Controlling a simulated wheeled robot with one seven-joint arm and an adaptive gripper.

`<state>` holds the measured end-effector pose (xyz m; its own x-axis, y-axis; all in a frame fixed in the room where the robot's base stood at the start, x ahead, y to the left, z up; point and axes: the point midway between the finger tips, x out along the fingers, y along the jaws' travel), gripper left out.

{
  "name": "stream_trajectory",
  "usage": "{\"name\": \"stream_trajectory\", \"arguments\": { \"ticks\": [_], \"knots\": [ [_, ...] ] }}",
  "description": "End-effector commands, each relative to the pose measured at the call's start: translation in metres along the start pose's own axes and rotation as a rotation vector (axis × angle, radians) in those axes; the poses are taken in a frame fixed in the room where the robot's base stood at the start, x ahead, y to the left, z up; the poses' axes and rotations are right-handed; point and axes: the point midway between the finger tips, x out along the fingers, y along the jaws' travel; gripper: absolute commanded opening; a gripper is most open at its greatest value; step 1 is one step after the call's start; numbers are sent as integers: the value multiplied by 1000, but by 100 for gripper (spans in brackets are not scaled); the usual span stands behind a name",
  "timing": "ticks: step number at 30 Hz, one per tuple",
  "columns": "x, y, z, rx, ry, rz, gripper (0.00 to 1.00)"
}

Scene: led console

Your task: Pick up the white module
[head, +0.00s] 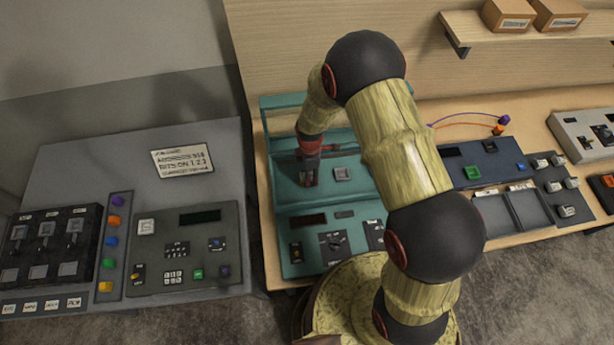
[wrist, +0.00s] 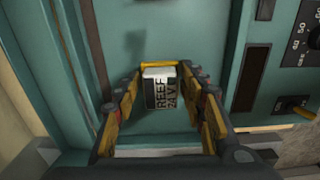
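A small white module (wrist: 160,89) with a dark part and printed lettering shows in the wrist view, between the fingertips of my gripper (wrist: 160,92). One finger with a yellow pad stands on each side of it, close to its sides. I cannot tell whether both pads press on it. A yellow strip shows along its far edge. In the head view my gripper (head: 309,175) points down at the upper part of the teal console (head: 350,200). There I cannot make out the module between the fingers.
A pale square part (head: 342,174) sits on the teal console just right of my gripper. A grey console (head: 165,215) stands to the left. A dark blue unit (head: 485,163) and trays (head: 500,213) lie to the right. A shelf (head: 530,30) with boxes is above.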

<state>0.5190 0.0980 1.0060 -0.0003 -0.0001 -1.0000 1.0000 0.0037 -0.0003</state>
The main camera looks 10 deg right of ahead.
Motion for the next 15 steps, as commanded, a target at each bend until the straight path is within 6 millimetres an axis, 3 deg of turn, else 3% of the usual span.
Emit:
{"name": "stream_trajectory", "arguments": {
  "ticks": [15],
  "knots": [
    [0, 0, 0, 0, 0, 0, 10]
  ]
}}
